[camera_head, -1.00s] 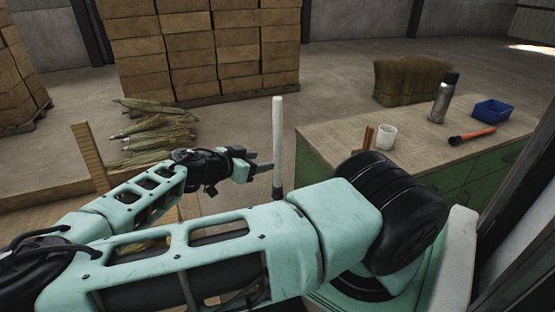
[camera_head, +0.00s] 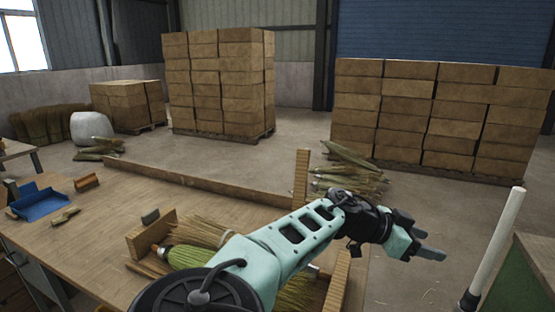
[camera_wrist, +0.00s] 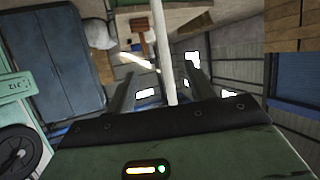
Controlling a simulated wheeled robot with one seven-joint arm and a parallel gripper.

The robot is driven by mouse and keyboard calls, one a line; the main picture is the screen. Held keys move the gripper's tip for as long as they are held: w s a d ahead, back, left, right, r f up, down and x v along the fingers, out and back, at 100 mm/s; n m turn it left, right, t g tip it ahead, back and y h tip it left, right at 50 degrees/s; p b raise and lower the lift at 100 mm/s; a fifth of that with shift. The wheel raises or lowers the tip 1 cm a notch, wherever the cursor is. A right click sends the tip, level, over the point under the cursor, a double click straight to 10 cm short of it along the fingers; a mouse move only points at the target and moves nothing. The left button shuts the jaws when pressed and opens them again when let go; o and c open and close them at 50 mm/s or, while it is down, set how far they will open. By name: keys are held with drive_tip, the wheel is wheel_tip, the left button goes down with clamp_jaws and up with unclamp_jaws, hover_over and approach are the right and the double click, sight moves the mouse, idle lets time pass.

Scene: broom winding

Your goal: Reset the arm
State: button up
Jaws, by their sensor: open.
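My arm reaches over the workbench from the bottom of the head view. My gripper (camera_head: 432,252) is open and empty at its end, pointing right, beyond the bench's right end. A white upright pole (camera_head: 497,243) stands to the right of my gripper, with a visible gap between them in the head view. In the wrist view the two dark fingers of my gripper (camera_wrist: 157,85) are spread apart. The white pole (camera_wrist: 164,45) shows between them in the picture, touching neither finger.
The wooden workbench (camera_head: 75,245) holds a blue dustpan-like tray (camera_head: 38,202) and broom heads (camera_head: 200,255) in a wooden holder. A wooden post (camera_head: 301,178) rises near my forearm. Bundles of straw (camera_head: 345,178) lie behind my gripper. Box stacks (camera_head: 218,85) stand farther back; open floor lies between.

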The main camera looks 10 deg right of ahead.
drive_tip(key=s+a+f+n+g+y, duration=0.35)
drive_tip(key=s+f+n+y, duration=0.3)
drive_tip(key=s+f, duration=0.35)
drive_tip(key=s+a+r+n+t+y, duration=0.1)
drive_tip(key=s+a+n+y, duration=0.15)
drive_tip(key=a+n, duration=0.35)
drive_tip(key=s+a+r+n+t+y, duration=0.1)
drive_tip(key=s+a+r+n+y, duration=0.15)
drive_tip(key=a+n, duration=0.4)
drive_tip(key=s+a+r+n+t+y+b, duration=0.1)
drive_tip(key=s+a+r+n+t+y, duration=0.1)
drive_tip(key=s+a+r+n+t, duration=0.2)
drive_tip(key=shift+a+r+n, duration=1.75)
drive_tip(key=shift+r+n, duration=0.45)
drive_tip(key=shift+r, duration=0.2)
drive_tip(key=shift+y, duration=0.25)
